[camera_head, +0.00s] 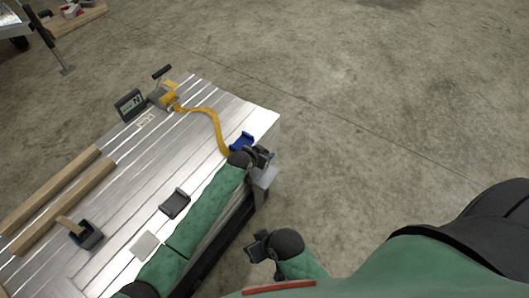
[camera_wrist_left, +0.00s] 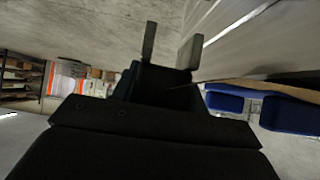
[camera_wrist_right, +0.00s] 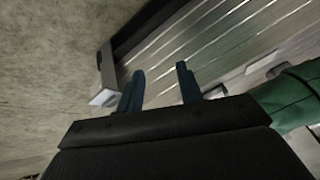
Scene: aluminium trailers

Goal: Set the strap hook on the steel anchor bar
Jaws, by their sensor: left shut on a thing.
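The orange strap (camera_head: 215,122) runs from the ratchet winch (camera_head: 168,100) across the aluminium deck to the blue edge piece (camera_head: 242,140) by the deck's edge. My left gripper (camera_head: 263,156) is beside that blue piece, at the deck's edge, shut on the strap hook, which is mostly hidden. In the left wrist view its two fingertips (camera_wrist_left: 171,45) stand apart, with the strap (camera_wrist_left: 250,86) to their right. A grey metal bracket (camera_head: 267,178) is just below this gripper; I cannot make out the anchor bar itself. My right gripper (camera_head: 257,246) is open and empty, off the deck.
A black display box (camera_head: 130,104) stands by the winch. Wooden boards (camera_head: 65,205), a dark holder (camera_head: 86,235), a dark pad (camera_head: 174,203) and a pale plate (camera_head: 145,245) lie on the deck. The concrete floor (camera_head: 380,120) to the right is clear.

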